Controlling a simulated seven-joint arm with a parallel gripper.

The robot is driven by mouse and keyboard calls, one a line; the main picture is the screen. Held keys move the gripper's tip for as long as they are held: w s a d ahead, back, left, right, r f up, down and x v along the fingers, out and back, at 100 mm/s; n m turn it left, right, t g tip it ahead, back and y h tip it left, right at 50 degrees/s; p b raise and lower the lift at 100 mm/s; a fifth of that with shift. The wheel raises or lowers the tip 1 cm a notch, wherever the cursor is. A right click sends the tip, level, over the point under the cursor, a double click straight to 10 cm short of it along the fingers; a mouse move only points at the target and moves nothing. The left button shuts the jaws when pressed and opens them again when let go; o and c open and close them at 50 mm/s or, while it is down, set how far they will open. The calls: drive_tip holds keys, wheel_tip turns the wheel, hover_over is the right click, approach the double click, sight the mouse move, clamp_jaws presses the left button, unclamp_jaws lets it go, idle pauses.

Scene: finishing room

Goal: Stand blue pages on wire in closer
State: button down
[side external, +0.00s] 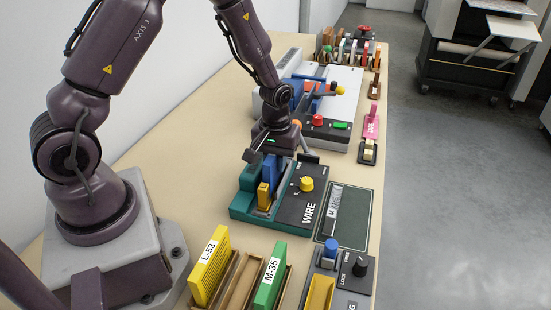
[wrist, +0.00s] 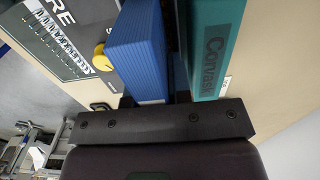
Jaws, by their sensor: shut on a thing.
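The blue pages (side external: 271,173) are a narrow upright block below my gripper (side external: 277,152), which is shut on them. In the wrist view the blue pages (wrist: 140,52) run out from the dark gripper body (wrist: 160,122). The closer (side external: 243,208) is a teal machine with a black panel marked WIRE (side external: 307,212) and a yellow knob. The pages stand at its slot, behind a yellow block (side external: 264,195). In the wrist view the teal closer wall (wrist: 217,45) is beside the pages. Whether their lower edge touches the closer's bed is hidden.
A yellow block marked L-53 (side external: 210,268) and a green block marked M-35 (side external: 270,275) stand in wooden holders in front. A grey-white machine (side external: 335,118) with levers stands behind the closer. A dark green mat (side external: 355,215) lies right of the panel.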

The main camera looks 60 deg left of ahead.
drive_tip(key=shift+f, duration=0.2)
drive_tip(key=c, duration=1.3)
unclamp_jaws()
drive_tip(key=shift+r, duration=0.1)
drive_tip(key=shift+r, duration=5.45)
drive_tip(key=s+d+r+m+t, duration=0.2)
drive_tip(key=s+r+m, duration=0.1)
drive_tip(key=s+r, duration=0.2)
drive_tip(key=s+d+r+m+t, duration=0.1)
drive_tip(key=s+d+r+m, duration=0.2)
drive_tip(key=s+r, duration=0.2)
drive_tip(key=s+d+r+m+t, duration=0.2)
drive_tip(key=s+r+m, duration=0.1)
drive_tip(key=s+r, duration=0.3)
drive_tip(key=shift+d+r+t, duration=0.15)
drive_tip(key=shift+r+t, duration=0.15)
drive_tip(key=shift+r, duration=0.1)
